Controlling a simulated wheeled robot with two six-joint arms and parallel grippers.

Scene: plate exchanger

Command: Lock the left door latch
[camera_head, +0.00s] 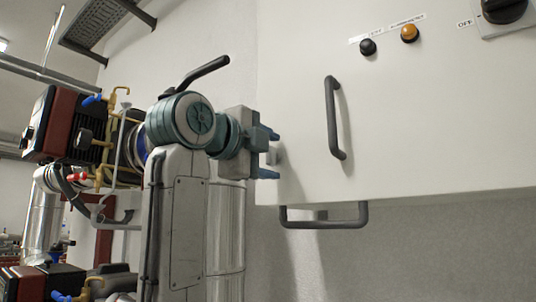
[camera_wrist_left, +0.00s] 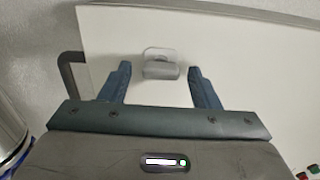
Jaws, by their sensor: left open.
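The left door latch is a small grey block on a plate, set on the white cabinet (camera_head: 420,120) near its lower left edge. The latch (camera_wrist_left: 161,70) shows clearly in the left wrist view, and partly in the head view (camera_head: 273,156). My left gripper (camera_head: 270,154) is open beside the cabinet's left edge. In the left wrist view its fingers (camera_wrist_left: 160,78) stand on either side of the latch, with a gap on both sides. They are not closed on it; whether a fingertip touches the cabinet face I cannot tell. My right gripper is out of view.
A dark vertical handle (camera_head: 332,118) sticks out of the cabinet face to the right. Another dark handle (camera_head: 324,218) projects below the bottom edge. A black knob (camera_head: 368,47) and an orange knob (camera_head: 409,33) sit higher up. Pumps and pipes (camera_head: 95,130) crowd the left.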

